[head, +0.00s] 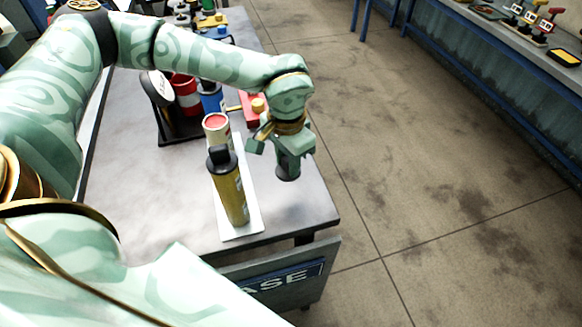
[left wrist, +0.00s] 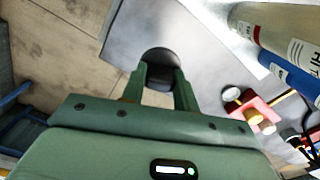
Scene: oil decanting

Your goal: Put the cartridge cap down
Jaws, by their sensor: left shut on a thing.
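My left gripper (head: 287,164) is shut on a dark round cap (head: 288,177), pointing down over the right part of the grey table (head: 300,212). In the left wrist view the left gripper's fingers (left wrist: 160,85) pinch the black cap (left wrist: 160,56), with the table around it. I cannot tell whether the cap touches the table. To its left, a white cartridge with a red top (head: 216,128) stands behind a gold bottle with a black top (head: 230,192). The white cartridge also seems to show in the left wrist view (left wrist: 268,25). My right gripper is not in view.
The gold bottle stands on a white strip (head: 243,231). A black stand (head: 175,132), a red can (head: 185,92), a blue can (head: 212,103) and a red block with a yellow knob (head: 250,110) are farther back. The table's front right corner is clear, near its edge.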

